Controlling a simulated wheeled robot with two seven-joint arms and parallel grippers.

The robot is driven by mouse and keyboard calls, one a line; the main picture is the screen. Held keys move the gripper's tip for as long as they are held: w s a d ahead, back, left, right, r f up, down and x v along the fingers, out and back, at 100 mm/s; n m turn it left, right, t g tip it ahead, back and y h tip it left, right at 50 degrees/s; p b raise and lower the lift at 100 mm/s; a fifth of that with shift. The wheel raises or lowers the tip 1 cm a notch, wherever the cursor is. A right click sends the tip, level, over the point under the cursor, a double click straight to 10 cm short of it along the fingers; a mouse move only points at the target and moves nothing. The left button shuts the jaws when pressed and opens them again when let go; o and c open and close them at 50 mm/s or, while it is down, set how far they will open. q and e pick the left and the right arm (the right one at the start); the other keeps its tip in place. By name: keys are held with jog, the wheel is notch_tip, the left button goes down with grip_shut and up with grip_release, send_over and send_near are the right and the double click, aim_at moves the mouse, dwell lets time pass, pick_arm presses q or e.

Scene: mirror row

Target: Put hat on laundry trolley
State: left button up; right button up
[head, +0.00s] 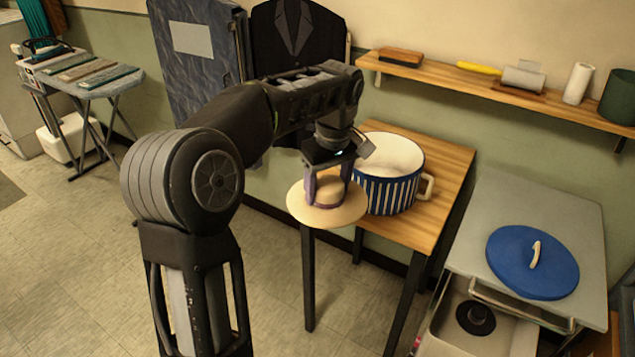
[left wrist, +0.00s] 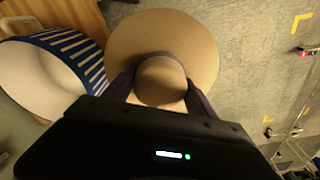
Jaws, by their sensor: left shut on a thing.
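The hat (head: 328,215) is straw-coloured, with a wide round brim and a purple band. My left gripper (head: 328,178) is shut on its crown from above, a finger on each side. The hat is level, at the front left corner of the wooden table (head: 448,165); whether it touches the table is hidden. In the left wrist view the hat (left wrist: 205,45) shows between the fingers (left wrist: 160,85), with floor beyond its brim. I cannot tell for certain which thing is the laundry trolley. My right gripper is not in view.
A blue-striped white pot (head: 390,190) stands on the table close beside the hat. A grey-topped unit (head: 560,215) with a blue lid (head: 532,262) stands at right. A folding stand (head: 115,85) with folded cloths is at far left. Floor between is clear.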

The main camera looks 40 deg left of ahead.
pick_arm(q)
jog(key=w+d+f+m+h+b, duration=0.1)
jog(key=w+d+f+m+b, duration=0.1)
jog(key=d+f+m, duration=1.1)
jog(key=d+f+b, duration=0.1)
jog(key=d+f, duration=0.2)
jog(key=d, duration=0.3)
jog(key=shift+w+m+t+b, duration=0.2)
jog(key=shift+m+t+b, duration=0.1)
jog(key=shift+t, duration=0.1)
jog(key=shift+d, duration=0.1)
